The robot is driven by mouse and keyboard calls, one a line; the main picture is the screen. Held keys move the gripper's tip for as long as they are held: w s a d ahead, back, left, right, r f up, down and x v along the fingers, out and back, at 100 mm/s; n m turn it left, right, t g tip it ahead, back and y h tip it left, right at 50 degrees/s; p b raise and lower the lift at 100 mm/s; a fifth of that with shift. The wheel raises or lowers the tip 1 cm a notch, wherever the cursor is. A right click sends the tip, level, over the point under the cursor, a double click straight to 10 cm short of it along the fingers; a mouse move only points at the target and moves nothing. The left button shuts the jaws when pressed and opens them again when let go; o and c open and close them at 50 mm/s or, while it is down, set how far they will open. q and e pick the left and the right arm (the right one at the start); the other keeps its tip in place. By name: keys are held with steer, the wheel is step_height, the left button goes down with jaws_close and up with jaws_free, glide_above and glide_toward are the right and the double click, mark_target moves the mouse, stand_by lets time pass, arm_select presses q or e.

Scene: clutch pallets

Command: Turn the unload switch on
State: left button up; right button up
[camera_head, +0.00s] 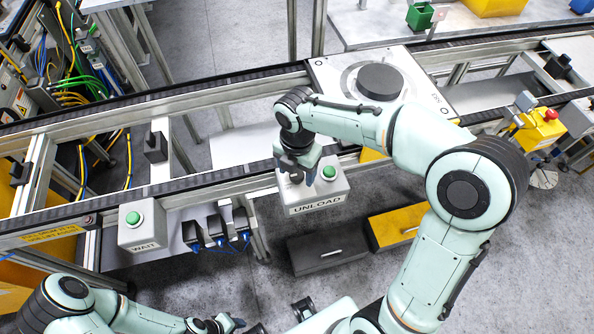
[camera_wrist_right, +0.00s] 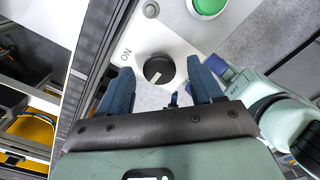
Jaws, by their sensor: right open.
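The grey UNLOAD box (camera_head: 322,201) is mounted on the front of the conveyor, with a green button (camera_head: 329,172) on its top. In the right wrist view, the black round unload switch (camera_wrist_right: 158,69) has a short white mark, and the word ON is printed beside it. My right gripper (camera_head: 297,180) is over the left part of the box and partly hides the switch in the head view. Its open blue fingers (camera_wrist_right: 160,72) are on either side of the switch, with no clear contact visible. My left gripper (camera_head: 228,324) is low at the bottom edge; its jaw opening is unclear.
A WAIT box (camera_head: 141,230) with a green button is on the conveyor to the left. A yellow box with a red button (camera_head: 541,130) is at the right. A black disc (camera_head: 380,82) sits on a plate behind my right arm. Dark and yellow drawers (camera_head: 327,254) are below.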

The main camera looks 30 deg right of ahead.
steer(key=shift+f, duration=0.3)
steer(key=c, duration=1.1)
steer(key=shift+o, duration=0.2)
steer(key=m, duration=1.1)
steer(key=shift+w+r+m, duration=0.1)
steer(key=shift+m, duration=0.2)
